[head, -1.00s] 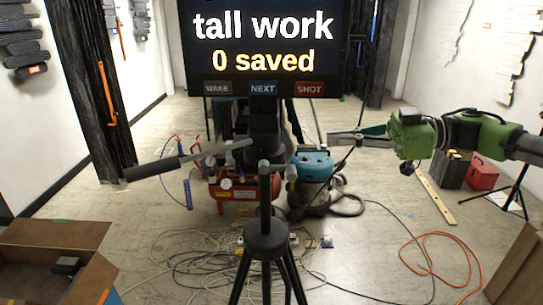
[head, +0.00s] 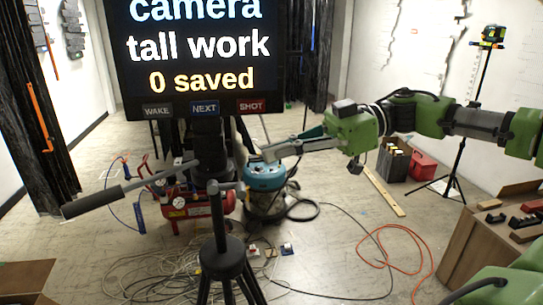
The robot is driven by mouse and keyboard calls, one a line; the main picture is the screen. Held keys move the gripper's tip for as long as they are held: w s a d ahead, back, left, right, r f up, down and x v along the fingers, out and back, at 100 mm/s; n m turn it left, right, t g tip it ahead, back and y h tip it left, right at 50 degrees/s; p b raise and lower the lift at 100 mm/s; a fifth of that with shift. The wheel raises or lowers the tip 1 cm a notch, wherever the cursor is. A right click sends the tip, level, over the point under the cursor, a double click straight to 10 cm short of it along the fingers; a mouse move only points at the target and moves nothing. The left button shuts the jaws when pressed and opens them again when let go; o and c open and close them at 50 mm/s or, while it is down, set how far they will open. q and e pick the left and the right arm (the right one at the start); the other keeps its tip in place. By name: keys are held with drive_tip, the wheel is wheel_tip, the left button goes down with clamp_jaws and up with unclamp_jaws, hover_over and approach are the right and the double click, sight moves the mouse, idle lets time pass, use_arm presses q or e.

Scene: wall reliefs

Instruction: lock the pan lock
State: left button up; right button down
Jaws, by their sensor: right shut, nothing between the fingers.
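A black tripod (head: 221,257) stands in the middle of the head view, with a camera head (head: 207,150) and a large screen above it. A pan handle with a dark grip (head: 93,201) reaches out to the left. A short grey lever (head: 220,187) sits at the top of the front column; I cannot tell whether it is the pan lock, nor its state. My right gripper (head: 268,154) comes in from the right, shut and empty. Its tips show to the right of the camera head, and I cannot tell their distance from it. My left gripper is not in view.
The screen (head: 200,55) reads "camera tall work 0 saved". A red compressor (head: 190,208) and a blue vacuum (head: 264,178) stand behind. Cables and an orange hose (head: 385,262) lie on the floor. A cardboard box (head: 478,240) stands at the right.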

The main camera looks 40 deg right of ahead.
drive_tip(key=p, duration=0.3)
hover_over(242, 188)
drive_tip(key=a, duration=0.1)
drive_tip(key=shift+w+f, duration=0.1)
drive_tip(key=shift+f, duration=0.55)
drive_tip(key=f, duration=0.1)
drive_tip(key=d+f, duration=0.1)
drive_tip(key=shift+f, duration=0.35)
drive_tip(key=shift+s+d+f, duration=0.35)
drive_tip(key=shift+s+f, duration=0.1)
drive_tip(key=shift+f, duration=0.2)
drive_tip(key=shift+w, duration=0.15)
